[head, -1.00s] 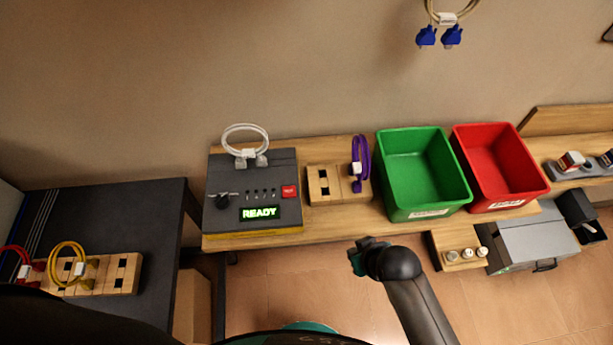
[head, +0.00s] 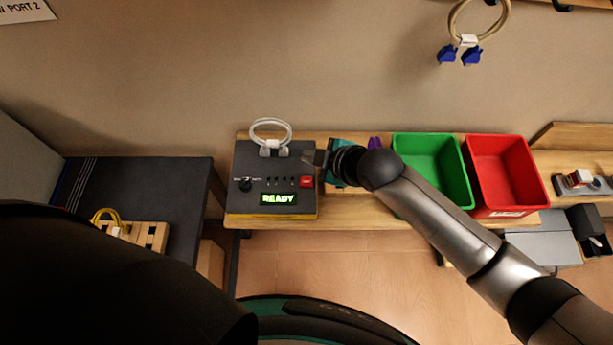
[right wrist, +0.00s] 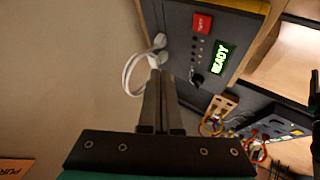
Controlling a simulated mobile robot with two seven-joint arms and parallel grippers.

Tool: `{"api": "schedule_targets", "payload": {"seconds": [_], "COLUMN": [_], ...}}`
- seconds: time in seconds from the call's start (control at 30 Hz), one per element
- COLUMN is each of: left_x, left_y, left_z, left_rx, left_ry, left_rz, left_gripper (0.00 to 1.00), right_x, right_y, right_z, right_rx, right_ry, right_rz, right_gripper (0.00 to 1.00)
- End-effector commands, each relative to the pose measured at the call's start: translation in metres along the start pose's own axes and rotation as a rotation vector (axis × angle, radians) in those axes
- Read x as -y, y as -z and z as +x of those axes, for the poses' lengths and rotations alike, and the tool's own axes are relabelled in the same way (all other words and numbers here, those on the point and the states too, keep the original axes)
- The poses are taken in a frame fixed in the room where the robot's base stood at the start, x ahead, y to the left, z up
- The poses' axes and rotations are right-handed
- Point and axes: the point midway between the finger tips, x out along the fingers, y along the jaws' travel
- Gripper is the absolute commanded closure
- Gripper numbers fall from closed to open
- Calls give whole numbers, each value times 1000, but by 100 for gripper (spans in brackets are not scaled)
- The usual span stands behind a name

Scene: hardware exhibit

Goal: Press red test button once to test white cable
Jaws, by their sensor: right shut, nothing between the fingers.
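The dark grey tester box (head: 240,205) stands on the wooden bench, with a lit green READY display (head: 279,198). The red test button (head: 306,182) is at the box's right side and also shows in the right wrist view (right wrist: 202,23). The white cable (head: 270,130) is looped at the back of the box, its plugs at the box's rear edge; it also shows in the right wrist view (right wrist: 133,72). My right gripper (head: 318,158) is shut and empty, just behind and right of the button, apart from it.
A green bin (head: 460,183) and a red bin (head: 522,178) stand right of my right arm. A purple cable (head: 375,142) is mostly hidden behind that arm. A yellow cable (head: 106,215) sits in a wooden block on the black table at left. A beige cable (head: 458,17) hangs above.

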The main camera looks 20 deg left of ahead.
Motion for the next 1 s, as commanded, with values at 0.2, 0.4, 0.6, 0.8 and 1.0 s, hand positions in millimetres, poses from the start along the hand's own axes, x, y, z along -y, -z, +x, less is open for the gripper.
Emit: {"api": "schedule_targets", "payload": {"seconds": [0.2,0.4,0.6,0.8,1.0], "left_x": [0,0,0,0,-1], "left_y": [0,-1,-1,-2,-5], "left_z": [-1,-1,4,18,40], "left_rx": [1,1,1,1,1], "left_ry": [0,0,0,0,0], "left_rz": [0,0,0,0,0], "left_gripper": [32,32,32,32,32], "right_x": [-1,-1,5,19,30], "right_y": [0,0,-5,-20,-32], "right_z": [0,0,8,27,43], "right_rx": [-2,-2,-1,-1,-2], "right_ry": [3,3,5,4,3], "right_rz": [-23,-21,-20,-19,-20], "right_gripper": [100,100,100,100,100]}}
